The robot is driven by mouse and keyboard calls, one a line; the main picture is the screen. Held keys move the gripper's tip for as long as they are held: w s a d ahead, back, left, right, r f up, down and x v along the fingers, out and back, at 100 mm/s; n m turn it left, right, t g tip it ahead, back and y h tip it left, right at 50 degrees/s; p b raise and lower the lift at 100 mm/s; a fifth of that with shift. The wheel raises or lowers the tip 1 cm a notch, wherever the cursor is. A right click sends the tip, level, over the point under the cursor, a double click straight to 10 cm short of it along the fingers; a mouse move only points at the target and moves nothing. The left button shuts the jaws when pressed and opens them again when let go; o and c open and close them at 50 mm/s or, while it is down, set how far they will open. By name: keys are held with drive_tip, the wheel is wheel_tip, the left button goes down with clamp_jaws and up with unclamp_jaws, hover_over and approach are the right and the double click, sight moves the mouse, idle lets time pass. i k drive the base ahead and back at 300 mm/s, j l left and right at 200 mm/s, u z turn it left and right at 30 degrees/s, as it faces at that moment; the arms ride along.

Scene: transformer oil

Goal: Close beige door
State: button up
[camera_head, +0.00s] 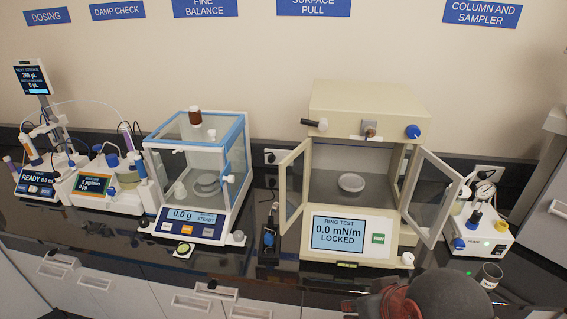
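The beige ring test instrument (370,98) stands on the bench right of centre, its front chamber open. A beige-framed glass door (293,187) is hinged at its left front edge and stands swung outward. A paler, grey-white-framed glass door (434,193) at its right front edge also stands swung outward. A shallow dish (351,182) sits inside the chamber. Its display reads "RING TEST 0.0 mN/m LOCKED". My gripper (366,303) shows partly at the bottom edge, below and in front of the instrument, apart from both doors. Its fingers cannot be made out clearly.
A blue-framed balance (197,170) stands left of the beige door, with a small dark device (269,240) between. A small white pump-like unit (482,232) and a cup (489,276) are to the right. Drawer handles (204,302) stick out below the bench edge.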

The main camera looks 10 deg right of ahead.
sight(278, 207)
drive_tip(key=i+j+z, duration=0.25)
drive_tip(key=j, duration=0.2)
drive_tip(key=j+z, duration=0.25)
drive_tip(key=j, duration=0.15)
drive_tip(key=i+j+z, duration=0.25)
drive_tip(key=j, duration=0.25)
drive_tip(key=j+z, duration=0.25)
drive_tip(key=j, duration=0.25)
drive_tip(key=k+l, duration=0.05)
